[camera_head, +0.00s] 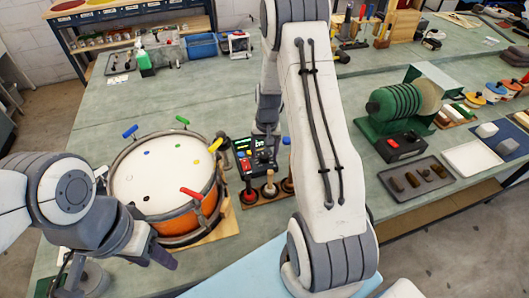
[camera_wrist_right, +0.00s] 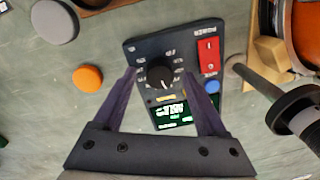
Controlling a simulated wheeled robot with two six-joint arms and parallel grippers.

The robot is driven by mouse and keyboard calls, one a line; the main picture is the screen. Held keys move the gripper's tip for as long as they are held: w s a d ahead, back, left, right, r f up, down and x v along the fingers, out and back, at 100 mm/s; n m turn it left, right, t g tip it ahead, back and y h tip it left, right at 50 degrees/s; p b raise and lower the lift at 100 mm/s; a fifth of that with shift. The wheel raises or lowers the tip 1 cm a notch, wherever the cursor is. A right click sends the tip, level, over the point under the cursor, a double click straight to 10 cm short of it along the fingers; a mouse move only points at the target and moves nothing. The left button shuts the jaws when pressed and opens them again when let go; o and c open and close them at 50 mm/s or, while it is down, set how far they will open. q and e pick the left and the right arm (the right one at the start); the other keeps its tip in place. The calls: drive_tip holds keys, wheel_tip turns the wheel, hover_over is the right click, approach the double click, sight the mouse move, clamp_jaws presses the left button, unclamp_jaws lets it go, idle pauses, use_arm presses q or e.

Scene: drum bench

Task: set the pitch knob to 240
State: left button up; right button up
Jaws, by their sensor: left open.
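The pitch knob (camera_wrist_right: 160,73) is a round black dial with a white pointer mark, on a dark control box (camera_wrist_right: 140,50). The pointer faces roughly toward the green-lit display (camera_wrist_right: 172,115), whose digits I cannot read. Marks ring the knob. My right gripper (camera_wrist_right: 160,75) is open, with one finger on each side of the knob and visible gaps between. In the head view the control box (camera_head: 243,145) is partly hidden by my right arm. My left gripper (camera_head: 112,272) is open at the lower left, near the drum, away from the box.
A red switch (camera_wrist_right: 209,55) and a blue button (camera_wrist_right: 212,86) sit on the box beside the knob. An orange disc (camera_wrist_right: 88,79) lies nearby. The drum (camera_head: 163,180) with coloured-handled keys stands left of the box. A green-ribbed machine (camera_head: 395,103) stands to the right.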

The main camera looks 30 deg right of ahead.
sight(266, 155)
wheel_tip(266, 155, up, 10)
drive_tip(key=b, duration=0.1)
drive_tip(key=shift+s+d+r, duration=0.15)
drive_tip(key=shift+d+r, duration=0.05)
drive_tip(key=shift+d, duration=0.05)
idle(0.4)
idle(0.4)
